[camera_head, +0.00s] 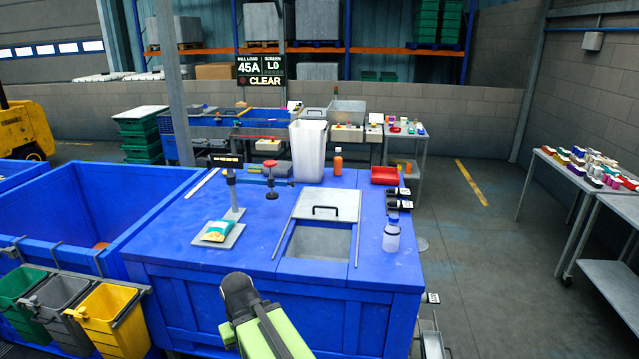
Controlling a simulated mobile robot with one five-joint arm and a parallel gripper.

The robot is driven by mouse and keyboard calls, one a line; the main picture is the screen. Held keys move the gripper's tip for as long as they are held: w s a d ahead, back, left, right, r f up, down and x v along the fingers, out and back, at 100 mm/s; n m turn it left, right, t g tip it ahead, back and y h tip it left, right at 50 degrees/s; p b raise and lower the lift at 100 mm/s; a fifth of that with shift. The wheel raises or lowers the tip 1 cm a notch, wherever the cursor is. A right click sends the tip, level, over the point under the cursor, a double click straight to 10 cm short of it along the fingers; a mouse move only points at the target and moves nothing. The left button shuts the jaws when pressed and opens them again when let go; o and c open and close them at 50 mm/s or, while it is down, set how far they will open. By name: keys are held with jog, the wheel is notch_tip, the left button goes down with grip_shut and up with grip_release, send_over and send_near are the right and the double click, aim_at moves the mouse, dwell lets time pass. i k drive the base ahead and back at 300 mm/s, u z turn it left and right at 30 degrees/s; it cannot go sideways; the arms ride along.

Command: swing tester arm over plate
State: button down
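A grey plate (236,237) lies on the blue bench, with a yellow and teal packet (217,230) on it. A post with a small black display (226,161) rises behind the plate. To its right stands a red-topped dark stand (271,180), with a thin blue bar (285,182) beside it, apart from the plate; I cannot tell for certain which part is the tester arm. My gripper (238,294), dark at the end of my green arm, is at the bench's near edge, in front of the plate. Its fingers cannot be made out.
A grey-lidded hatch (325,205) is right of the plate. A large blue bin (60,225) is left; coloured buckets (120,325) hang in front.

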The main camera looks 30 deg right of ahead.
aim_at(270, 182)
jog(key=u, duration=0.1)
jog(key=i, duration=0.9)
jog(key=z, duration=0.05)
